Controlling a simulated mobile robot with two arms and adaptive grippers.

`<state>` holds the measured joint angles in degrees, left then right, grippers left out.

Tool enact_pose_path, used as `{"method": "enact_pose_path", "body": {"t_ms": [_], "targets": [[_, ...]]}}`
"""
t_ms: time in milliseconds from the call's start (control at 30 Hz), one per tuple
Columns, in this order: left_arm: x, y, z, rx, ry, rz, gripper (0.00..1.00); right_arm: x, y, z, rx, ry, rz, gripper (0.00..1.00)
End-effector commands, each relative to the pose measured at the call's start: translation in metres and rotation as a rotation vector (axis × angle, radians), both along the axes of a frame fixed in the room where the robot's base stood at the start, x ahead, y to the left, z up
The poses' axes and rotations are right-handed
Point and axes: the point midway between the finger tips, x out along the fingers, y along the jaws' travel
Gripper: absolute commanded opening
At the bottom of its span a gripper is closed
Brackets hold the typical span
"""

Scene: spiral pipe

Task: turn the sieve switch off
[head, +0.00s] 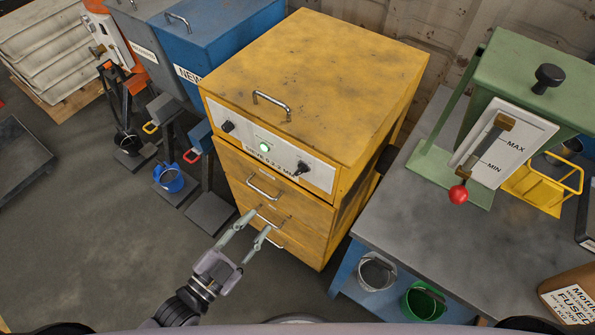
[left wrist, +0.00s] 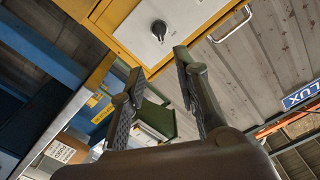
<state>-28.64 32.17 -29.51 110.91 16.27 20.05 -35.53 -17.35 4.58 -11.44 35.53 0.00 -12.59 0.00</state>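The yellow sieve cabinet (head: 325,75) stands in the middle of the head view. Its white front panel (head: 240,138) carries a lit green light (head: 264,147), a black knob at the left (head: 228,127) and a black switch at the right (head: 302,169). A black knob (left wrist: 158,28) on a white panel shows in the left wrist view, beyond the fingertips; I cannot tell which one. My left gripper (head: 261,219) is open and empty, below the panel in front of the drawers. Its spread fingers also show in the left wrist view (left wrist: 158,62). My right gripper is not in view.
Metal drawer handles (head: 262,187) stick out below the panel. A grey-topped workbench (head: 405,222) with a green press (head: 530,85) stands at the right. A blue cabinet (head: 215,40) stands at the left. The floor (head: 100,240) left of my arm is clear.

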Motion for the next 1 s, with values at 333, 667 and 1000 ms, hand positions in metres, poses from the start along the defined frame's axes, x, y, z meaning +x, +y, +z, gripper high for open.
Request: {"method": "enact_pose_path", "body": {"t_ms": [333, 667, 1000], "targets": [[0.061, -0.043, 0.004, -0.002, -0.003, 0.001, 0.29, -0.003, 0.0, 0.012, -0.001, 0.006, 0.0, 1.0], [0.112, -0.081, 0.002, -0.001, 0.001, 0.0, 0.29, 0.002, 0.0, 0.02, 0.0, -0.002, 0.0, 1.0], [0.129, -0.094, 0.0, 0.001, 0.002, 0.0, 0.29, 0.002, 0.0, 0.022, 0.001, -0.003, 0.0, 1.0]]}}
